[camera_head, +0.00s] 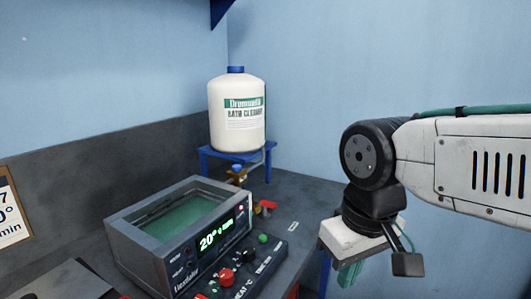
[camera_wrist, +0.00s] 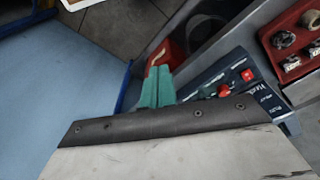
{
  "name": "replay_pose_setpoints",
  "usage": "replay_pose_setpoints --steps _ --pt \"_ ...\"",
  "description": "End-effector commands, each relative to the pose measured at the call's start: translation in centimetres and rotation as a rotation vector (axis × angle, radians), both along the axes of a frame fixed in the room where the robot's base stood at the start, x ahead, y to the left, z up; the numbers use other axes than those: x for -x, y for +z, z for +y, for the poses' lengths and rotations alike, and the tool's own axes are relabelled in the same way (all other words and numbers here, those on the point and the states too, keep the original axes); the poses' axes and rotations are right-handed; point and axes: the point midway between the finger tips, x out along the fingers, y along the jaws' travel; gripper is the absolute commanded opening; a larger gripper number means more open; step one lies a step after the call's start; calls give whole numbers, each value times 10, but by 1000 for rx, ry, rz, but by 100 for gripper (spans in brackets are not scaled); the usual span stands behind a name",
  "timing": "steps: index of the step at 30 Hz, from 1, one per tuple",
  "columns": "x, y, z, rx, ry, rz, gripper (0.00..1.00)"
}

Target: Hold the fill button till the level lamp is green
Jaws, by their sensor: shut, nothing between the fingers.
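The bath unit (camera_head: 150,262) is a grey box with greenish liquid in its open top and a lit green display (camera_head: 215,236). A small reddish-white lamp (camera_head: 240,209) sits above the display; I cannot tell if it is the level lamp. The control panel (camera_head: 262,262) in front has a green button (camera_head: 263,238), a black knob (camera_head: 248,255) and a red knob (camera_head: 226,275). No fill label is readable. My gripper (camera_head: 350,272) has teal fingers, shut and empty, right of the panel and apart from it. The fingers (camera_wrist: 157,87) also show in the wrist view beside the panel.
A white bath cleaner bottle (camera_head: 237,115) stands on a blue stand (camera_head: 210,152) behind the unit. A red valve handle (camera_head: 265,207) is nearby. A red tray (camera_wrist: 272,45) with metal parts shows in the wrist view.

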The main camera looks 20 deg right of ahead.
Motion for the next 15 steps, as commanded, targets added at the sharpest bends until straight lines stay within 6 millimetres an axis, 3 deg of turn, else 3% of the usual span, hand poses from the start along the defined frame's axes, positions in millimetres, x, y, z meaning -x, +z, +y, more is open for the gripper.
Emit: replay_pose_setpoints --steps 11,15 --pt "-1 1 0 -3 3 -1 0" --pt "-25 15 4 -39 48 -21 0"
